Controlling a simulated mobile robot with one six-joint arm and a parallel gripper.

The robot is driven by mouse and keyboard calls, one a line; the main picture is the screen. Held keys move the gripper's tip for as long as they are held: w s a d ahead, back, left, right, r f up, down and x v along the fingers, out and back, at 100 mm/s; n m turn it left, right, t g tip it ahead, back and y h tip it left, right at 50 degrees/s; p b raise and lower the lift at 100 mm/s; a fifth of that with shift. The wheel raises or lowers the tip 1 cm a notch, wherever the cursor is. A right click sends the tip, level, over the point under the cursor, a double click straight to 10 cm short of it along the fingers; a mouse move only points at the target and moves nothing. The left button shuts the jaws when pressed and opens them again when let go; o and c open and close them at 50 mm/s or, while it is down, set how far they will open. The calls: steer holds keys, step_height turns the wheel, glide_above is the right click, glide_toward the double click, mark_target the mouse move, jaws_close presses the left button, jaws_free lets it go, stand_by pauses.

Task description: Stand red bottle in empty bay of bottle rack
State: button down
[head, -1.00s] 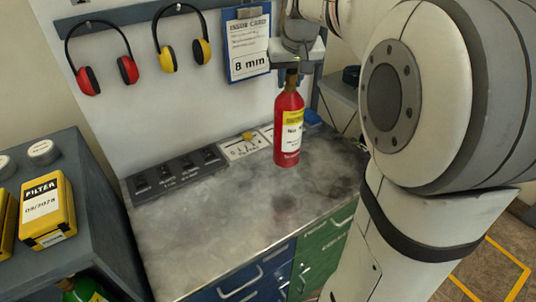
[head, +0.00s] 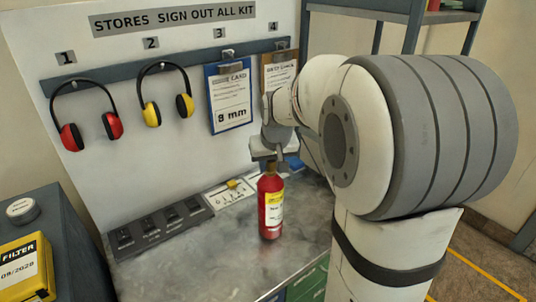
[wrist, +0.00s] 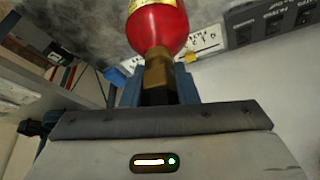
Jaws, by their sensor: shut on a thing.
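The red bottle (head: 270,208) has a yellow and white label and a brass neck. It hangs upright in the head view, over or near the grey worktop; I cannot tell whether its base touches. My gripper (head: 269,165) is shut on the neck from above. In the wrist view the red bottle (wrist: 157,28) extends away from the jaws of my gripper (wrist: 158,88), which close around its brass neck. The bottle rack with the empty bay cannot be made out in either view.
A black switch strip (head: 160,227) and a white panel with a yellow slider (head: 231,192) lie along the worktop's back. Ear defenders and clipboards hang on the back board (head: 130,50). A yellow filter box (head: 25,268) stands on the left cabinet. The worktop's front (head: 215,265) is clear.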

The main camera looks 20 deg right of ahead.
steer(key=shift+r, duration=0.1)
steer(key=c, duration=1.1)
jaws_free()
steer(key=shift+f, duration=0.2)
steer(key=shift+s, duration=0.1)
